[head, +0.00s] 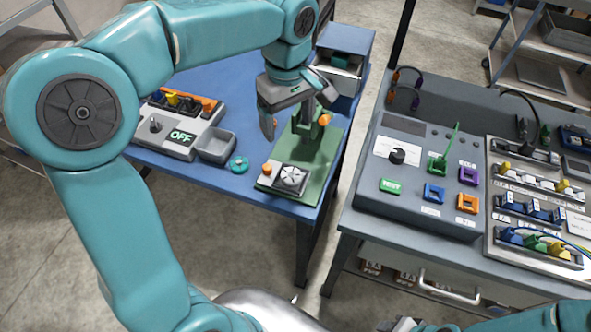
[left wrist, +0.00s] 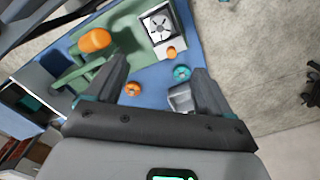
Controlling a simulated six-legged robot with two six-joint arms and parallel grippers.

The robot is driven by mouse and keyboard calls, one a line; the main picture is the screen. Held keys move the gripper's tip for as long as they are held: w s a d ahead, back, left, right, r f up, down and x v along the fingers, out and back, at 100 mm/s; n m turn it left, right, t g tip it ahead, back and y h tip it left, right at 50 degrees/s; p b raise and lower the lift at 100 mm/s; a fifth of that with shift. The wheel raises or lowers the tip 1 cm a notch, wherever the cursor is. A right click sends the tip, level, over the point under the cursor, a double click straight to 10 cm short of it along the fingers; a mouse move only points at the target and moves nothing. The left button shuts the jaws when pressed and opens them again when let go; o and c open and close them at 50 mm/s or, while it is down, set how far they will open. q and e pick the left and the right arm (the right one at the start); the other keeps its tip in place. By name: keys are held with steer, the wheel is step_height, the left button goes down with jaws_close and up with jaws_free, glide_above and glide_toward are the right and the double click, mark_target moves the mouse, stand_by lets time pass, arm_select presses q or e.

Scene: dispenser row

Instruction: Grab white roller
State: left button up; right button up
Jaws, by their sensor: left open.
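I cannot make out a clear white roller in either view. A green stand (head: 312,150) is on the blue table, with an orange knob (head: 324,119) on its upright. On its base is a white-and-grey square unit with a round spoked disc (head: 291,178); it also shows in the left wrist view (left wrist: 158,24). My left gripper (head: 293,105) hangs over the table beside the stand's upright, fingers pointing down. In the left wrist view its fingers (left wrist: 159,68) are apart with nothing held between them. My right gripper is not in view.
A teal ring (head: 238,163) and a grey bin (head: 216,147) are left of the stand. A switch box marked OFF (head: 182,137) is farther left. A drawer unit (head: 342,60) stands behind. A grey test console (head: 420,175) is on the right, across a gap.

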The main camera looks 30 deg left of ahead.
arm_select(q)
glide_above(292, 175)
steer(key=f, duration=1)
steer(key=shift+s+a+f, duration=0.1)
steer(key=shift+s+f, duration=0.2)
steer(key=shift+s, duration=0.05)
steer(key=shift+w+f+p, duration=0.15)
steer(key=shift+f+p, duration=0.15)
steer(key=shift+f, duration=1.1)
steer(key=shift+w+f+p, duration=0.1)
steer(key=shift+f+p, duration=0.2)
steer(key=shift+f, duration=1.05)
steer(key=c, duration=1.1)
